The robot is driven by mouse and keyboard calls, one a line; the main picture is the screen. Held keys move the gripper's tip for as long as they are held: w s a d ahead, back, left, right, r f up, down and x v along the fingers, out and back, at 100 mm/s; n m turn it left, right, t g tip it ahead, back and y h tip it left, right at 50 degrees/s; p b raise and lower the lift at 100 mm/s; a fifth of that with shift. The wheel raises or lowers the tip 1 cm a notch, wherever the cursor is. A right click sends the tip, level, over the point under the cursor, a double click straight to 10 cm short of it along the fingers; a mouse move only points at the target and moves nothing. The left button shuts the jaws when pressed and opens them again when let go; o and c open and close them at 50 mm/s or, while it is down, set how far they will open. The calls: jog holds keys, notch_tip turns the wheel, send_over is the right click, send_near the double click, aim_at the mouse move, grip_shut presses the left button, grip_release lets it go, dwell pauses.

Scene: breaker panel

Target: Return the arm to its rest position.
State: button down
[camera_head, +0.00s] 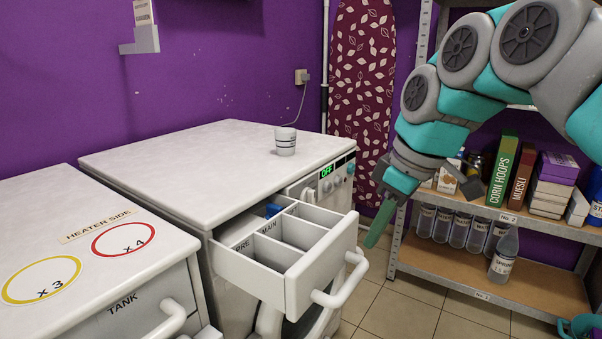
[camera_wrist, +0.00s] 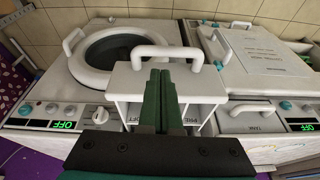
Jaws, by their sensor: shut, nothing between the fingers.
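My arm comes in from the upper right in the head view. My gripper (camera_head: 377,228) points down, its green fingers pressed together and empty, just right of the open detergent drawer. In the wrist view my gripper (camera_wrist: 160,76) is shut in front of the white drawer front and its handle (camera_wrist: 168,54). I cannot tell whether the fingers touch the drawer.
The washing machine (camera_head: 190,160) has its drawer (camera_head: 290,290) pulled out, with something blue in a back compartment. A white cup (camera_head: 285,141) stands on top. Shelves (camera_head: 480,280) with bottles and boxes stand at the right. A white heater unit (camera_head: 90,240) is at the left.

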jog(key=s+f+m+g+h, duration=0.3)
jog(key=s+f+m, duration=0.6)
jog(key=s+f, duration=1.3)
jog(key=shift+s+f+m+g, duration=0.2)
jog(key=shift+f+m+g, duration=0.25)
jog(key=shift+f, duration=0.45)
